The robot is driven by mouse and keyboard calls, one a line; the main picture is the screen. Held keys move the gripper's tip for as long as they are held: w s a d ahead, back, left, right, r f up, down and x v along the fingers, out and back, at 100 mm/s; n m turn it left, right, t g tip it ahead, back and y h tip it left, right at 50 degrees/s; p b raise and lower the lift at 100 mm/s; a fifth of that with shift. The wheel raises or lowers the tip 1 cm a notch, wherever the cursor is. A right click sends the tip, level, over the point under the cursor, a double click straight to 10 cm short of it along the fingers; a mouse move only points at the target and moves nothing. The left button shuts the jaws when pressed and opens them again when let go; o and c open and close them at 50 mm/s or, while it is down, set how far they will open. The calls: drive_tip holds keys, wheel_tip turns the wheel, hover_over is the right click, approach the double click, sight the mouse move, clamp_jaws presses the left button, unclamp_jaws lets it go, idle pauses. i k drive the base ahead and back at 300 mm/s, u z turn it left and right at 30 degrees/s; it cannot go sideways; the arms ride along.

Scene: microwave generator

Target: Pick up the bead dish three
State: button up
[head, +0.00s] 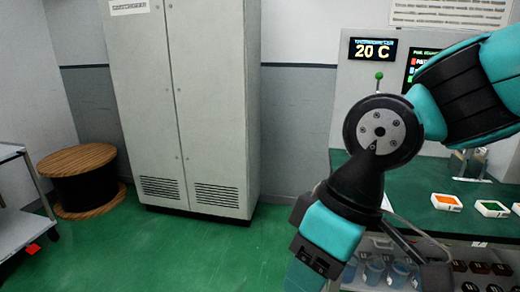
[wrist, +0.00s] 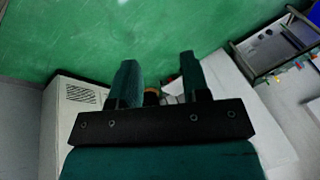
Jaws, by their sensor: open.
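Small white square dishes stand in a row on the green worktop (head: 428,180) at the right of the head view. One dish holds orange beads (head: 447,202), one holds green beads (head: 491,208), and another dish (head: 516,209) is cut off by the right edge. I cannot tell which is dish three. My gripper shows in the wrist view (wrist: 157,80), with its two teal fingers apart and no dish between them. In the head view my arm hangs in front of the worktop's left end, left of the dishes and away from them. No dish shows in the wrist view.
A tall grey cabinet (head: 190,100) stands against the wall. A cable drum (head: 85,180) and a grey cart (head: 18,225) are at the left. Blue cups (head: 374,270) sit on a shelf under the worktop. Green floor (head: 170,255) is clear before the cabinet.

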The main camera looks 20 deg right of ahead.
sight(491, 209)
drive_tip(key=z, duration=0.95)
drive_tip(key=i, duration=0.95)
drive_tip(key=z, duration=0.75)
